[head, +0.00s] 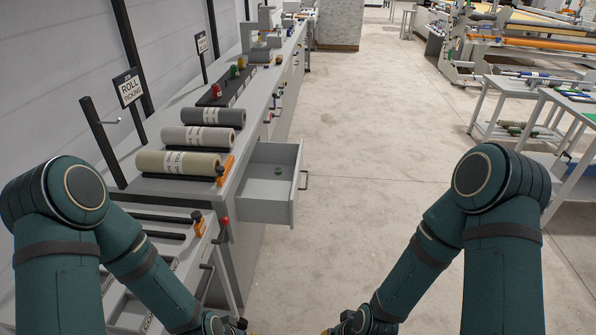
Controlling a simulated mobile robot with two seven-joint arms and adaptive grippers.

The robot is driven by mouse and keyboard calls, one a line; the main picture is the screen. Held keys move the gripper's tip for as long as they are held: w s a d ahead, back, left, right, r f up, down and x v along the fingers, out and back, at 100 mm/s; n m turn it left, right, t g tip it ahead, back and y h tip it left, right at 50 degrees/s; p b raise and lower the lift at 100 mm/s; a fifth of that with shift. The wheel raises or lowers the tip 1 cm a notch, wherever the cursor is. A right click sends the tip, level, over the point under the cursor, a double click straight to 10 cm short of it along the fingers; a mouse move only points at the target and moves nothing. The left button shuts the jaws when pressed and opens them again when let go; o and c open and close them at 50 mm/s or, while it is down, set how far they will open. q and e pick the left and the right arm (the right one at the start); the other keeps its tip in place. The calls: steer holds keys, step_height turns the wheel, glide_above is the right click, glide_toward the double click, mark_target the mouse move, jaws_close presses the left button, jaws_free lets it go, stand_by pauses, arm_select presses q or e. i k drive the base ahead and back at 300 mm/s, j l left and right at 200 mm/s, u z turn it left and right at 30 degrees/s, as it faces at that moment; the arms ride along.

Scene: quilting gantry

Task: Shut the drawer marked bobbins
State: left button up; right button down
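A grey drawer (264,208) stands pulled out from the long bench on the left, with a dark bar handle (305,181) on its front. A small green item lies inside it. I cannot read a bobbins marking on it from here. My left and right arms reach down to the bottom edge of the head view, where their wrists are cut off. The fingers of both grippers are out of frame. Neither arm touches this drawer in view.
Three fabric rolls (178,163) lie on the bench (247,105) beside a "ROLL TICKING" sign (128,88). A lower rack or open drawer (128,313) is at bottom left, partly hidden by my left arm. Bare floor (370,130) lies right of the drawer; a grey table (560,110) stands farther right.

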mark_target(262, 196)
steer(key=i+l, duration=0.15)
steer(key=l, duration=0.15)
steer(key=i+l+u, duration=0.15)
steer(key=i+l, duration=0.1)
steer(key=l, duration=0.3)
steer(key=i+l+u, duration=0.1)
steer(key=i+u, duration=0.25)
steer(key=i, duration=0.2)
steer(key=i+l+u, duration=0.35)
steer(key=i, duration=0.15)
